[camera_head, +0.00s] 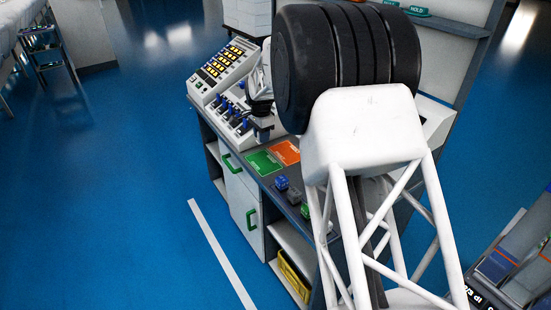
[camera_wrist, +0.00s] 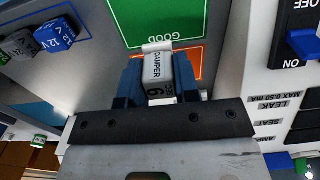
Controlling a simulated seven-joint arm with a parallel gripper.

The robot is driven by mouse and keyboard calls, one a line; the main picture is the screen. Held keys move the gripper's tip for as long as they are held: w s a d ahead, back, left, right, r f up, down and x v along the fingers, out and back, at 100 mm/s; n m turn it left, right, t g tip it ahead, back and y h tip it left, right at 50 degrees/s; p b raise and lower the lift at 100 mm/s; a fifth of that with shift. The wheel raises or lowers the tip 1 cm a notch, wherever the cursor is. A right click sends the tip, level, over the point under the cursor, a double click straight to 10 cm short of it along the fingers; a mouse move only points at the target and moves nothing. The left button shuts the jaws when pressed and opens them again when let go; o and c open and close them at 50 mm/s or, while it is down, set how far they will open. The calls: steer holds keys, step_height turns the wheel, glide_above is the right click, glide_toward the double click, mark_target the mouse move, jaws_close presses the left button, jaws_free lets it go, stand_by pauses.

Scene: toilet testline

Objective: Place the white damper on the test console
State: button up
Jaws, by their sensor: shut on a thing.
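The white damper (camera_wrist: 158,68), a small block with black "DAMPER" lettering, is between the blue fingers of my gripper (camera_wrist: 158,82) in the wrist view. My gripper is shut on it; the fingers cover its sides. Behind it are the green "GOOD" pad and an orange pad. In the head view my gripper (camera_head: 263,134) is over the bench, beside the test console (camera_head: 222,72); the damper cannot be made out there. The console has yellow-lit displays and a row of blue switches. In the wrist view its white panel (camera_wrist: 262,100) lies at the right.
The green pad (camera_head: 263,162) and orange pad (camera_head: 286,152) lie on the bench. Blue and dark blocks (camera_head: 282,183) stand nearer; a blue "12 V" block (camera_wrist: 54,36) shows in the wrist view. A blue switch (camera_wrist: 305,43) is right of my gripper. My arm hides much of the bench.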

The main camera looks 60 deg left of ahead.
glide_above(263, 162)
steer(key=shift+s+d+f, duration=0.1)
steer(key=shift+f, duration=3)
steer(key=shift+f, duration=0.1)
steer(key=shift+f, duration=1.8)
steer(key=shift+f, duration=0.1)
steer(key=o, duration=0.9)
step_height(263, 162, up, 12)
steer(key=shift+r, duration=0.15)
